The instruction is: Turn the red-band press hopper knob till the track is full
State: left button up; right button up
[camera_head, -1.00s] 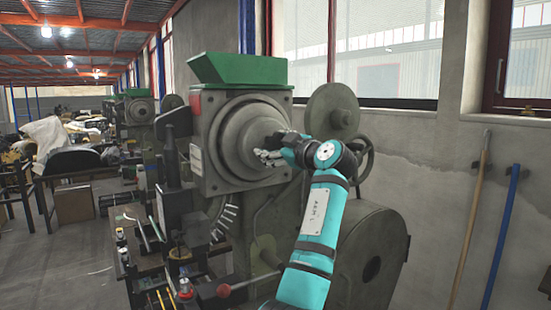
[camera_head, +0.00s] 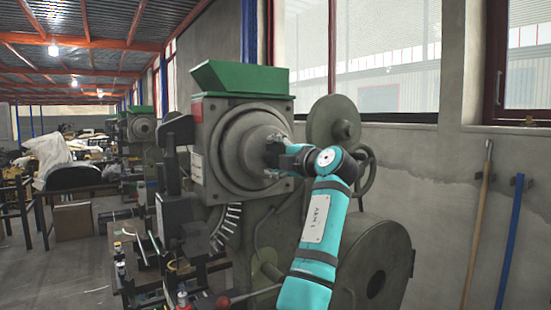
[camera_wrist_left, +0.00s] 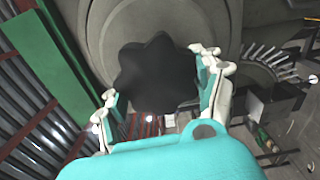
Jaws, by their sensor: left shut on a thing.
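The red-band press is the near grey-green machine, with a red patch (camera_head: 196,110) on its upper left and a green hopper top (camera_head: 240,77). Its round hopper drum (camera_head: 232,150) faces me. The black star-shaped knob (camera_wrist_left: 155,75) shows in the left wrist view at the drum's centre. My left gripper (camera_head: 275,152) is at the knob, and in the left wrist view its fingers (camera_wrist_left: 160,95) are on both sides of it, shut on it. In the head view the gripper hides the knob. The curved track (camera_head: 228,225) below the drum shows a row of several pale rivets. My right gripper is out of view.
A handwheel (camera_head: 366,170) and a round disc (camera_head: 334,120) stand right of the drum. A red-tipped lever (camera_head: 224,302) and a cluttered bench lie below left. A wooden pole (camera_head: 478,225) and a blue pole (camera_head: 510,240) lean on the right wall.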

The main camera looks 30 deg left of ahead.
pick_arm(q)
jog(key=n, duration=0.4)
jog(key=shift+n+b, duration=0.3)
jog(key=shift+n, duration=0.1)
dwell(0.5)
jog(key=o, duration=1.2)
jog(key=shift+w+f, duration=0.1)
jog(key=shift+f, duration=0.05)
jog(key=v, duration=1.2)
